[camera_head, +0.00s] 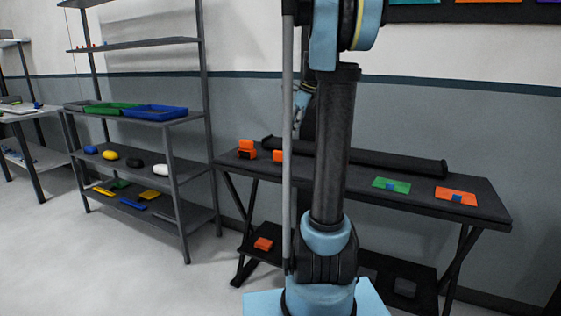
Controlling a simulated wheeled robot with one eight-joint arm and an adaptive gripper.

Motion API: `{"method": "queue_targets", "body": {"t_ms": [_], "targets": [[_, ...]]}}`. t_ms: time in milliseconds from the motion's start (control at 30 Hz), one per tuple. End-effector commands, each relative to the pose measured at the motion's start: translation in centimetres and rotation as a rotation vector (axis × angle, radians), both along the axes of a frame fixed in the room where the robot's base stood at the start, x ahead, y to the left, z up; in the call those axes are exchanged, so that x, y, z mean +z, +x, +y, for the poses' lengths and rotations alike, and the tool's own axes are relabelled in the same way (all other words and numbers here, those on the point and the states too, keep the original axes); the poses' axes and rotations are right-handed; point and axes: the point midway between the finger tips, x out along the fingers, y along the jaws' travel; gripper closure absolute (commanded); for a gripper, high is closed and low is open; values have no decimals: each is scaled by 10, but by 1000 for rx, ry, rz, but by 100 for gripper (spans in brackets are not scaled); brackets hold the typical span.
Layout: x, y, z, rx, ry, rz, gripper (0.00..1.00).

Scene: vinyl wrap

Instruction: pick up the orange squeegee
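Several orange items are in view, and I cannot tell for certain which one is the squeegee. A flat orange piece with a small blue part (456,196) lies at the right end of the dark table (480,208). Orange blocks, one on another (246,149), sit at the table's left end, and another orange item (278,155) beside them is partly hidden by my arm. One more orange item (263,244) lies on the low shelf under the table. My arm stands upright in front of the table. My gripper's fingers cannot be made out.
A flat green piece with a blue part (391,186) lies on the table, in front of a long black roll (390,160). A metal shelf unit (180,190) with trays and coloured items stands left. The floor (130,270) in front of it is clear.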

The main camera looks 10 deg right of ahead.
Motion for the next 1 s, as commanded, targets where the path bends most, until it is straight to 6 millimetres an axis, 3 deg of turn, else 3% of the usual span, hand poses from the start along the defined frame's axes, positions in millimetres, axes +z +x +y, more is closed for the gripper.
{"method": "queue_targets", "body": {"t_ms": [133,367,1000], "targets": [[5,28,-10,-125,49,33,60],[-2,42,-11,-186,72,51,60],[-97,65,21,-183,72,50,60]]}}
